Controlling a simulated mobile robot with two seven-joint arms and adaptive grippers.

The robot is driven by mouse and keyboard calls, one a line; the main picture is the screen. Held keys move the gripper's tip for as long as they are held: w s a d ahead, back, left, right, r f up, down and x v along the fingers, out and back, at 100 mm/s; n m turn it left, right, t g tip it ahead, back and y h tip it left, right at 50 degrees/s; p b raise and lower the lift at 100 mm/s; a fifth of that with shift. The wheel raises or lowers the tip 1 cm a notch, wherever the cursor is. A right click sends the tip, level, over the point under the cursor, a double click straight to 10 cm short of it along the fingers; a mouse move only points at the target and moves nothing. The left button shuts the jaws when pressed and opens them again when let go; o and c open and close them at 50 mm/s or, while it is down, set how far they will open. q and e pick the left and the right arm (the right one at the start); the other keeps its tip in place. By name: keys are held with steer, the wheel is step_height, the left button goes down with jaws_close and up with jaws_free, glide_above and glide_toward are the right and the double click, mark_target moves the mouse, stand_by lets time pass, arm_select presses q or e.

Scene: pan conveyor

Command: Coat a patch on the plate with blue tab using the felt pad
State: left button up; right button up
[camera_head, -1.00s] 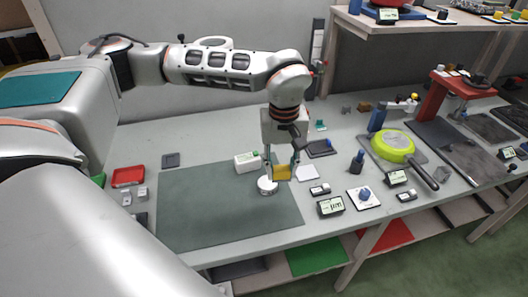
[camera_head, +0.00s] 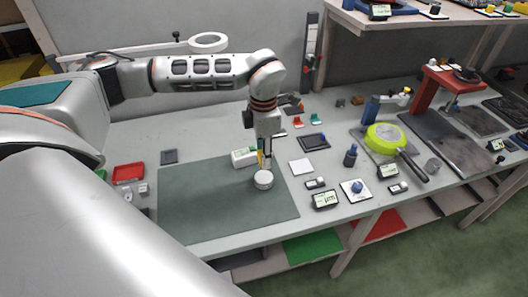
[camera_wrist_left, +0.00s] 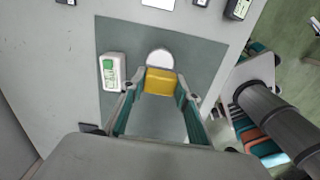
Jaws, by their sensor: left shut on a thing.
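My left gripper (camera_head: 267,160) is shut on a yellow block (camera_wrist_left: 160,82), which looks like the felt pad. It holds the block right beside or over a white round puck (camera_head: 263,180). In the left wrist view the puck (camera_wrist_left: 160,58) shows just beyond the block; I cannot tell whether they touch. The puck stands on the dark green mat (camera_head: 200,205). A dark flat plate (camera_head: 312,142) lies farther back; I cannot make out a blue tab on it. My right gripper is not in view.
A white box with a green label (camera_head: 243,157) stands close left of the gripper. A white square (camera_head: 301,166), a small display (camera_head: 325,200) and a blue knob panel (camera_head: 356,188) lie to the right. A green pan (camera_head: 385,137) is beyond. The mat's left part is clear.

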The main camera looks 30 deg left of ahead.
mark_target(264, 177)
arm_select(q)
steer(key=shift+f, duration=0.55)
step_height(264, 177, down, 4)
steer(key=b, duration=0.3)
steer(key=shift+r, duration=0.15)
steer(key=shift+f, duration=0.3)
steer(key=shift+f+b, duration=0.2)
steer(key=shift+b, duration=0.2)
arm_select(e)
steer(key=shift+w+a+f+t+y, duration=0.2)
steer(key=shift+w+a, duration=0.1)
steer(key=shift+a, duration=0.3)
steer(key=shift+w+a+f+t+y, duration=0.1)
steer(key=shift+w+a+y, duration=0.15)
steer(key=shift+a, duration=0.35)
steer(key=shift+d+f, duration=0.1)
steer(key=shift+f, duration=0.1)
arm_select(q)
steer(key=shift+f, duration=0.3)
steer(key=shift+f, duration=0.15)
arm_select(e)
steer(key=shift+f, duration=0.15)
arm_select(q)
steer(key=shift+f, duration=0.1)
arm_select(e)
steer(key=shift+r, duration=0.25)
